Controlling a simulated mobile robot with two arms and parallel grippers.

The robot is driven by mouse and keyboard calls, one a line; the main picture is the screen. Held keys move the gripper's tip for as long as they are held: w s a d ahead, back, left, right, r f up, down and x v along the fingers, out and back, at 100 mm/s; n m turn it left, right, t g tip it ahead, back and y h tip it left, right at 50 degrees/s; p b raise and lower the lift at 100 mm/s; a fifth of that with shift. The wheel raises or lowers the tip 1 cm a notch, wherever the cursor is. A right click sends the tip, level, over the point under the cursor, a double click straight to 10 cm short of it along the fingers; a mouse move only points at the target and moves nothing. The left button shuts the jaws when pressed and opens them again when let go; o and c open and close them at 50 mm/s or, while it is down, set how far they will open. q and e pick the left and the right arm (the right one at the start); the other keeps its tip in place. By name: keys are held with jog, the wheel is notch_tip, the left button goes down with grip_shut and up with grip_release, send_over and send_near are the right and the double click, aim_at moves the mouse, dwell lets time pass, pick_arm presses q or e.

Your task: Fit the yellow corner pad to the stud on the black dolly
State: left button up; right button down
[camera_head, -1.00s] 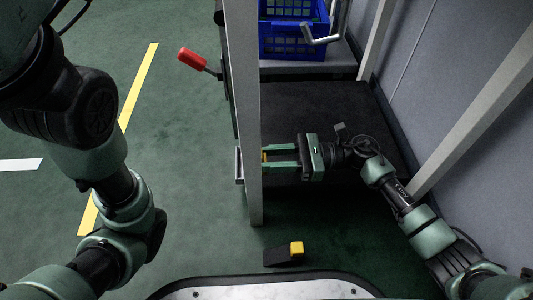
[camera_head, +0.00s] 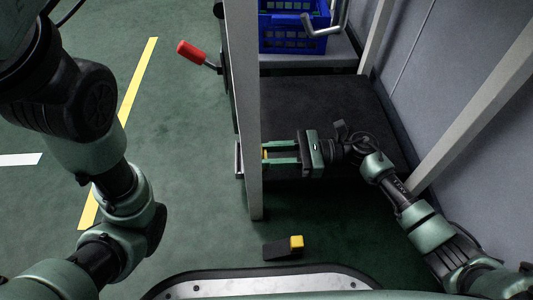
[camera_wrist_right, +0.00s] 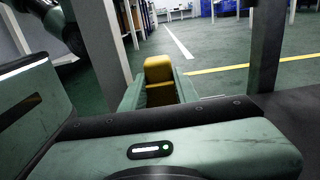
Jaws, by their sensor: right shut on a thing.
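The yellow pad (camera_wrist_right: 159,82) stands between the green fingers of my right gripper (camera_wrist_right: 160,92) in the right wrist view. In the head view my right gripper (camera_head: 267,155) is shut on it, and only a small yellow patch shows beside a grey upright post. A broad black deck (camera_head: 330,105), which looks like the dolly, lies behind and under the gripper. I cannot make out the stud; the post and gripper may hide it. I cannot tell whether the pad touches the post or the deck. My left arm shows at the left, but its gripper is out of view.
A grey post (camera_head: 245,110) stands close to the right gripper. A black wedge with a yellow end (camera_head: 283,247) lies on the green floor. A blue crate (camera_head: 290,32) sits at the back. A red-handled lever (camera_head: 196,54) sticks out left. A grey wall borders the right.

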jog(key=shift+f, duration=0.9)
dwell(0.3)
jog(key=c, duration=1)
grip_release()
jog(key=shift+o, duration=0.2)
jog(key=d+p, duration=0.3)
jog(key=d, duration=0.4)
jog(key=shift+d, duration=0.45)
